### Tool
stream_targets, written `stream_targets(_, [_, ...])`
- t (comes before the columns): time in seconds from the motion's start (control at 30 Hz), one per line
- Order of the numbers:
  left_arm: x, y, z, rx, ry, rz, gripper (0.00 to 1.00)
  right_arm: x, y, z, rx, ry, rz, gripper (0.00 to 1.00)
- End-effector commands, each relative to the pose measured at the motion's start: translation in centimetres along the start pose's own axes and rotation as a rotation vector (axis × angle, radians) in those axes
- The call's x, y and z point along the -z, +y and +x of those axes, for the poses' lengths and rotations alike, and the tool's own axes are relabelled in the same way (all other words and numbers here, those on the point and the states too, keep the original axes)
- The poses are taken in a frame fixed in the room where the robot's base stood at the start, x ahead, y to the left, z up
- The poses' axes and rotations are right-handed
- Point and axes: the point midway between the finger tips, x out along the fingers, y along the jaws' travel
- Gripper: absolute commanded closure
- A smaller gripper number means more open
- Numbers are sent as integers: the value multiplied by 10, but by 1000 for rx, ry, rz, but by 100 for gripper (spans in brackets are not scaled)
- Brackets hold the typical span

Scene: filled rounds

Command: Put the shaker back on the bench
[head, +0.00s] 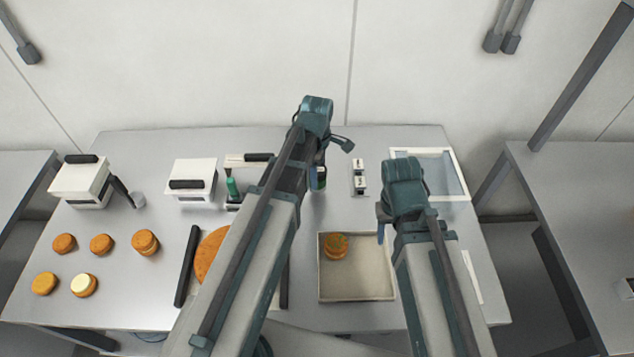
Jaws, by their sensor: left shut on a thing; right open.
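My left gripper (322,163) is over the back middle of the bench (420,315). It is shut on a small dark object with a coloured band, which I take to be the shaker (321,179). The arm and gripper hide most of it, and I cannot tell whether its base touches the bench. My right gripper (382,226) is open above the right side of a shallow tray (356,297). One round with a greenish-brown top (335,246) sits in the tray's back left part.
Several rounds (102,244) lie at the left. White box devices (191,180) and a green-topped item (233,188) stand behind. An orange disc (210,255) lies between dark bars (187,266). Small white blocks (359,178) and a framed panel (430,172) are at the back right.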

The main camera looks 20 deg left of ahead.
Motion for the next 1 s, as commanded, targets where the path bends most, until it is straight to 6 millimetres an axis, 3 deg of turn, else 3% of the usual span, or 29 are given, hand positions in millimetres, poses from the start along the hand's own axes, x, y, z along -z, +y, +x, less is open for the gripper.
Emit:
stream_targets(0.23, [0,0,33,0,0,0,94,2,-3,33,0,0,1,50])
stream_targets(0.67, [0,0,36,0,0,0,94,2,-3,36,0,0,1,50])
stream_targets(0.7, [0,0,34,0,0,0,27,2,-3,34,0,0,1,50])
stream_targets(0.83, [0,0,34,0,0,0,4,2,-3,34,0,0,1,50])
stream_targets(1.0, [0,0,34,0,0,0,3,2,-3,34,0,0,1,50])
